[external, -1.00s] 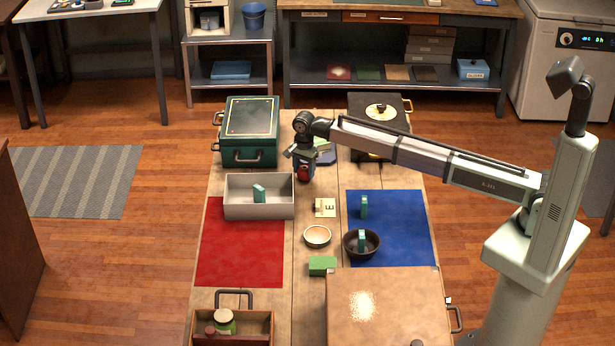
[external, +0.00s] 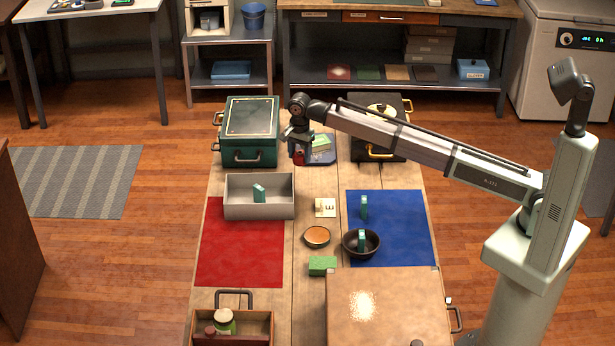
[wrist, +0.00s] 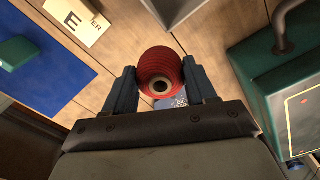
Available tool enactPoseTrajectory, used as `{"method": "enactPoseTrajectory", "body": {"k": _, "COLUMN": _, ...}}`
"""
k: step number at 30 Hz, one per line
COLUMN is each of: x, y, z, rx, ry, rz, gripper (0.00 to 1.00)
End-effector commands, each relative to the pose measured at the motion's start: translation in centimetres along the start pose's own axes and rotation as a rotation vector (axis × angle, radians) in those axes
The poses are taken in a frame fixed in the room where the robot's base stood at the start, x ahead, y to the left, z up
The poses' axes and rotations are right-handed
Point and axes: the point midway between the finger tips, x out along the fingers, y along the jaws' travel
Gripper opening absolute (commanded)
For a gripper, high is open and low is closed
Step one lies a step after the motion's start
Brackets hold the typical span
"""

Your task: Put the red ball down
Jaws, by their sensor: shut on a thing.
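The red ball (wrist: 163,68) is ribbed, with a dark hole ringed in pale grey facing the wrist camera. My gripper (wrist: 163,88) is shut on it, with one dark blue finger on each side. In the external view my gripper (external: 299,150) is over the far part of the table, just right of the green case, with the red ball (external: 299,158) low between its fingers. The ball appears held above the table; its exact height is hard to tell.
The green case (external: 250,155) is close left; a blue tray (external: 327,158) with a green item is close right. Nearer are a grey box (external: 260,211), an E card (external: 325,208), a small bowl (external: 317,237) and a dark bowl (external: 373,250). The red mat (external: 225,265) has free room.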

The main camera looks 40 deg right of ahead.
Motion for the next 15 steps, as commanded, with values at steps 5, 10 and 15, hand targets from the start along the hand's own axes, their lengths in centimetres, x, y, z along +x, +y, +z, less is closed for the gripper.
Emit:
{"method": "enactPoseTrajectory", "body": {"k": 5, "x": 0.1, "y": 1.1, "z": 7.4, "rx": -0.085, "ry": 0.0, "rz": 0.001, "gripper": 0.27}}
{"method": "enactPoseTrajectory", "body": {"k": 10, "x": 0.2, "y": 2.1, "z": 14.5, "rx": -0.166, "ry": 0.001, "rz": 0.003, "gripper": 0.27}}
{"method": "enactPoseTrajectory", "body": {"k": 15, "x": 0.1, "y": 3.3, "z": 21.8, "rx": -0.247, "ry": 0.002, "rz": 0.005, "gripper": 0.27}}
